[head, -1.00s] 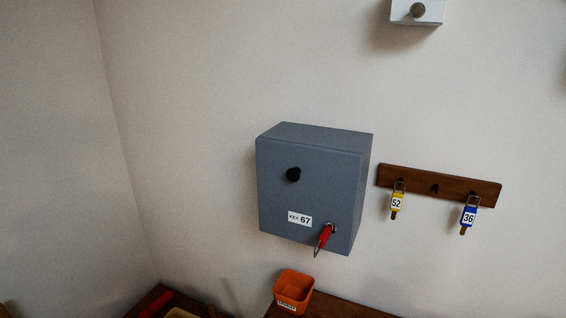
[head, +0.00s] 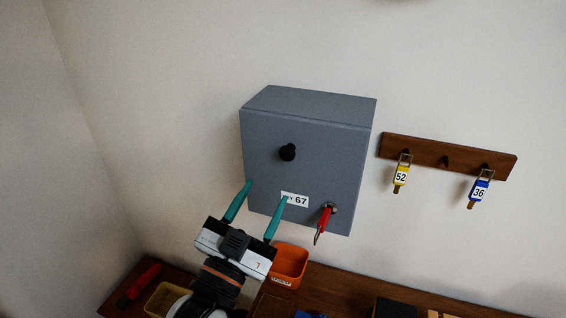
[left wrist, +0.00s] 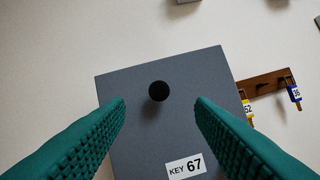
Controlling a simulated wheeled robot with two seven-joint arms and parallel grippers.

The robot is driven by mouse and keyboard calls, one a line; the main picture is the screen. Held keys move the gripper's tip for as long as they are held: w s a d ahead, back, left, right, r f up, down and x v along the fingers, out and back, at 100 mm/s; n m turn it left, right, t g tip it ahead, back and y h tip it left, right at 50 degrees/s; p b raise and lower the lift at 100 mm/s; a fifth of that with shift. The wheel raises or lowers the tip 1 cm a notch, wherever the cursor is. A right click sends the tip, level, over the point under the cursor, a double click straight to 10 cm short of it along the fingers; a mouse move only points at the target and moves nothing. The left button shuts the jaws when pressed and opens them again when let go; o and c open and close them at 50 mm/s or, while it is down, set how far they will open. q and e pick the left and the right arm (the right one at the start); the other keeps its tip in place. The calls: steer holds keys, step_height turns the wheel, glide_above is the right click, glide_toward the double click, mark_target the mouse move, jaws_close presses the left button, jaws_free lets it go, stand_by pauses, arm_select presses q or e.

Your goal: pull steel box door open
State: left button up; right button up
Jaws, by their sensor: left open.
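The grey steel box (head: 330,150) hangs on the wall with its door shut. A round black knob (head: 287,152) sits on the door's upper left, above a white "KEY 67" label (head: 299,200). A red-tagged key (head: 324,220) is in the lock at the lower right. My left gripper (head: 266,190) is open and empty, below the knob in the head view, its teal fingers pointing up at the box. In the left wrist view the knob (left wrist: 159,91) lies ahead, between the spread fingers and apart from them. My right gripper is not in view.
A wooden rack (head: 445,157) right of the box holds a yellow 52 tag (head: 401,176) and a blue 36 tag (head: 478,192). An orange bin (head: 289,264) stands on the wooden surface below the box. The wall left of the box is clear.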

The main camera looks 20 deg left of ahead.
mark_target(285, 157)
arm_select(q)
steer(key=x, duration=0.8)
steer(key=shift+a, duration=0.1)
steer(key=shift+w+r, duration=0.1)
steer(key=shift+w, duration=0.65)
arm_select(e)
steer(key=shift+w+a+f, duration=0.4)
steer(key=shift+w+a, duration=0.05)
arm_select(q)
steer(key=c, duration=0.9)
jaws_close()
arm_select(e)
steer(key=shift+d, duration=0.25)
